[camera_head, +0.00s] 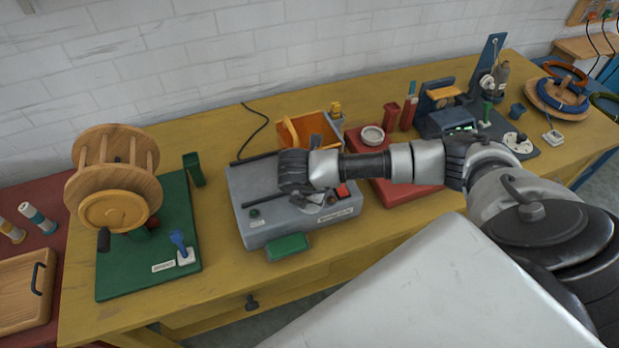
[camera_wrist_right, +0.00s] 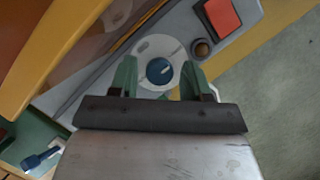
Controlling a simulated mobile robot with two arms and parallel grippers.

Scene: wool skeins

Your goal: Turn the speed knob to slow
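The speed knob (camera_wrist_right: 160,71) is a small dark blue disc with a white pointer mark, on a pale round dial plate (camera_wrist_right: 148,46) in the right wrist view. The mark points up and to the right there. The dial sits on a grey machine box (camera_head: 285,228) on the yellow table. My right gripper (camera_wrist_right: 160,76) is open, its green fingers on either side of the knob with a gap to each. In the head view my right arm reaches over the box from the right and hides the knob. My left gripper is not in view.
A red square button (camera_wrist_right: 222,16) and a round brown knob (camera_wrist_right: 202,48) are beside the dial. A green base with a wooden reel (camera_head: 118,185) stands to the left, a red tray (camera_head: 405,192) to the right. A green pad (camera_head: 288,247) is in front of the box.

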